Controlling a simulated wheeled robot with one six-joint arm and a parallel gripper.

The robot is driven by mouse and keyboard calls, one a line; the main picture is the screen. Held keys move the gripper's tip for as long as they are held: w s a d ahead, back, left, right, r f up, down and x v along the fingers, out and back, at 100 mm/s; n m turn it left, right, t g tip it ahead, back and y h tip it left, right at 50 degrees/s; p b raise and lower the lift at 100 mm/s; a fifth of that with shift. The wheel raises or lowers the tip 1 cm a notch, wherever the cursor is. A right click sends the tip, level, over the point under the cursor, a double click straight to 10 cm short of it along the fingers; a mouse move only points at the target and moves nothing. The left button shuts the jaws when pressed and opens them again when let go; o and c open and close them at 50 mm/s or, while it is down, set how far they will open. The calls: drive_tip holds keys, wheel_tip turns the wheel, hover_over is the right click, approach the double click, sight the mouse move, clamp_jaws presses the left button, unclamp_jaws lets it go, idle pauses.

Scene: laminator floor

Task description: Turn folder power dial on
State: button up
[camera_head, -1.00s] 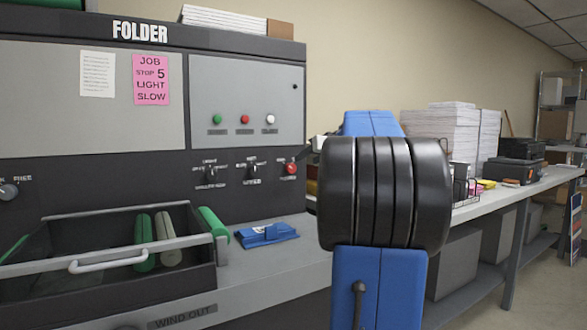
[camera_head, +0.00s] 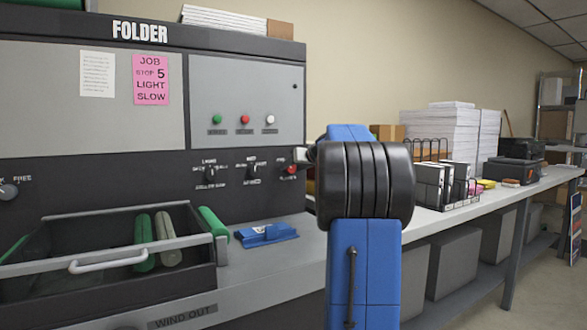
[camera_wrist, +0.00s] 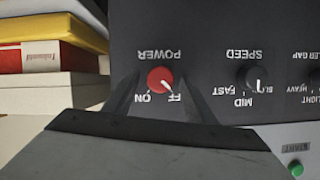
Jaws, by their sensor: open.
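The red power dial (camera_wrist: 160,80) is on the dark folder panel, under POWER lettering that appears upside down in the wrist view. Its white mark points to the lower right, toward the partly covered "FF" lettering; "ON" is at its lower left. My gripper (camera_wrist: 162,84) is open, with one finger on each side of the dial; I cannot tell whether they touch it. In the head view the dial (camera_head: 291,170) is at the right end of the folder's (camera_head: 140,33) knob row, and my gripper (camera_head: 303,155) is just beside it, mostly hidden behind my wrist.
The speed dial (camera_wrist: 252,80) is beside the power dial. Stacked boxes and books (camera_wrist: 50,60) lie near the panel's edge in the wrist view. A blue item (camera_head: 266,234) lies on the bench below. A wire rack (camera_head: 445,188) stands right of my arm.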

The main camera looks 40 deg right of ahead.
drive_tip(key=c, duration=1)
drive_tip(key=shift+c, duration=0.2)
drive_tip(key=m+y, duration=0.2)
drive_tip(key=m, duration=0.1)
drive_tip(key=shift+s+d+f+t, duration=0.1)
drive_tip(key=shift+d+t, duration=0.2)
drive_tip(key=m+t+y, duration=0.1)
drive_tip(key=m, duration=0.1)
drive_tip(key=shift+d+f+m+y, duration=0.1)
drive_tip(key=shift+m+y, duration=0.2)
drive_tip(key=shift+m, duration=0.1)
drive_tip(key=m, duration=0.1)
drive_tip(key=m+t+y, duration=0.1)
drive_tip(key=m, duration=0.1)
drive_tip(key=shift+d+f+m, duration=0.1)
drive_tip(key=shift+f+m, duration=0.1)
drive_tip(key=shift+m, duration=0.1)
drive_tip(key=shift+f+m+t+y, duration=0.2)
drive_tip(key=shift+m+t, duration=0.3)
drive_tip(key=shift+m, duration=0.55)
drive_tip(key=shift+f+m+t+y, duration=0.1)
drive_tip(key=shift+m+t+y, duration=0.3)
drive_tip(key=shift+m, duration=0.65)
